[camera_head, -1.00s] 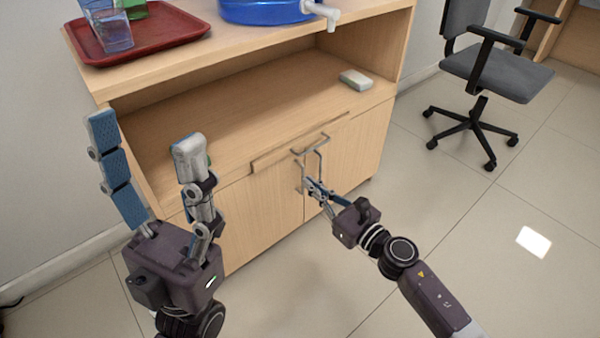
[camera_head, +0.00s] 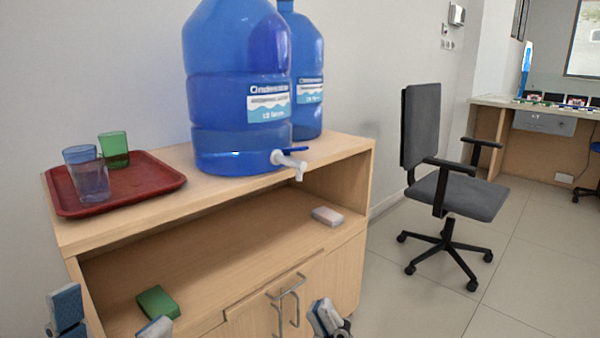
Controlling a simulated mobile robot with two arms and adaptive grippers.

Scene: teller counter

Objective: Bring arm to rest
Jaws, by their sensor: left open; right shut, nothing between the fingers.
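My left gripper (camera_head: 112,318) is at the lower left edge of the view, in front of the wooden cabinet (camera_head: 210,207). Its two fingers stand wide apart with nothing between them, and only their tips show. My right gripper (camera_head: 328,318) is at the bottom edge, in front of the cabinet doors and just right of the metal door handles (camera_head: 286,302). Its fingers are together and hold nothing. Whether it touches a handle I cannot tell. The rest of both arms is out of view.
A green sponge-like block (camera_head: 158,302) and a white block (camera_head: 327,216) lie on the open shelf. On top stand a red tray (camera_head: 130,200) with cups and two blue water jugs (camera_head: 240,140), one with a tap. An office chair (camera_head: 455,190) stands right; floor between is clear.

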